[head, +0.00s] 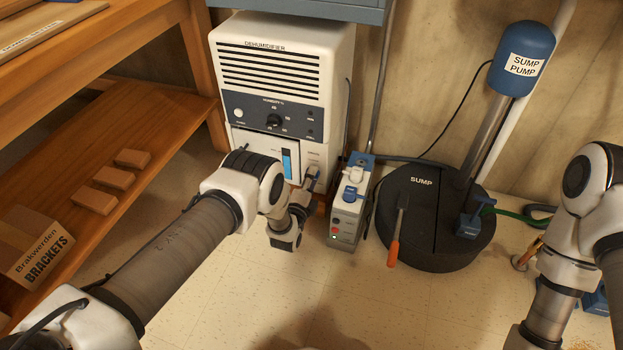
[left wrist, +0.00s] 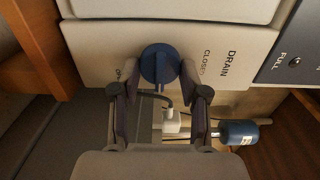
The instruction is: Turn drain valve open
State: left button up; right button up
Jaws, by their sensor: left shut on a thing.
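The dehumidifier (head: 280,75) is a white unit with dark vent slots, standing against the wall. In the left wrist view the drain valve (left wrist: 160,62) is a round blue knob on a pale panel marked DRAIN. CLOSED is printed to its right; a partly hidden word is at its left. My left gripper (left wrist: 161,76) is shut on the knob, a finger on each side. In the head view my left gripper (head: 306,188) is at the unit's lower right front, and the knob is hard to make out there. My right gripper is out of frame.
A small grey-and-white box with blue parts (head: 347,203) stands close right of my left gripper. A wooden shelf (head: 150,205) is at left.

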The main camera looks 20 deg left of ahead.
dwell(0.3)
pick_arm(q)
jog(key=o, duration=1.1)
jog(key=s, duration=1.2)
jog(key=shift+a, duration=0.2)
